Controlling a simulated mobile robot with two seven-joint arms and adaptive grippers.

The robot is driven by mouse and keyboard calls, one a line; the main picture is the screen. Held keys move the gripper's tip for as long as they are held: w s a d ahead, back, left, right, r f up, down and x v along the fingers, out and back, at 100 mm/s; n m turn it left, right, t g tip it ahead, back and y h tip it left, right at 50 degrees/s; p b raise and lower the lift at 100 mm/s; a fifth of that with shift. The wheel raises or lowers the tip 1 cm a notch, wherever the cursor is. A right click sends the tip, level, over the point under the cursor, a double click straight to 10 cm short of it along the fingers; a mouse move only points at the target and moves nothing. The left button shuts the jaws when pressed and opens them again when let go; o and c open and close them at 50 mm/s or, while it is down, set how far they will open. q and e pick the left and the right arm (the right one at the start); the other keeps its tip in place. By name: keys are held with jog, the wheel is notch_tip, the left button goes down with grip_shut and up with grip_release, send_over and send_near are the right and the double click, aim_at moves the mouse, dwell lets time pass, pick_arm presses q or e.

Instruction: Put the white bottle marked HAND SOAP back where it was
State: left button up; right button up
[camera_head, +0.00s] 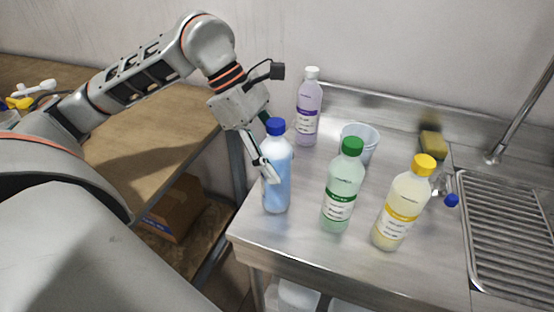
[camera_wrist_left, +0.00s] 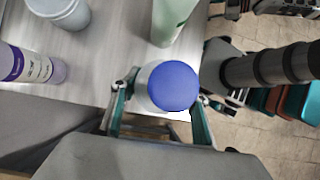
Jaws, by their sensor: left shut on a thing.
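My left gripper (camera_head: 268,170) is shut on a pale blue bottle with a blue cap (camera_head: 278,190). The bottle is upright at the left end of the steel counter (camera_head: 300,238); I cannot tell whether its base touches. In the left wrist view the blue cap (camera_wrist_left: 174,86) sits between the fingers of the left gripper (camera_wrist_left: 158,112). Its label is not visible. I see no readable HAND SOAP mark on any bottle. A lilac bottle with a white cap (camera_head: 308,108) stands behind it by the wall. My right gripper is not in view.
A green-capped bottle (camera_head: 340,190) and a yellow-capped bottle (camera_head: 402,208) stand to the right. A pale cup (camera_head: 368,138) and a sponge (camera_head: 433,145) are behind them. A ribbed drainer (camera_head: 508,235) and tap (camera_head: 494,156) are at far right. A wooden table (camera_head: 160,135) is left.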

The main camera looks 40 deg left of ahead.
pick_arm(q)
jog(key=shift+f, duration=0.1)
jog(key=shift+f, duration=0.15)
jog(key=o, duration=1.3)
jog(key=shift+r, duration=0.3)
jog(key=p+v, duration=0.1)
jog(key=v, duration=1.1)
jog(key=shift+f, duration=0.1)
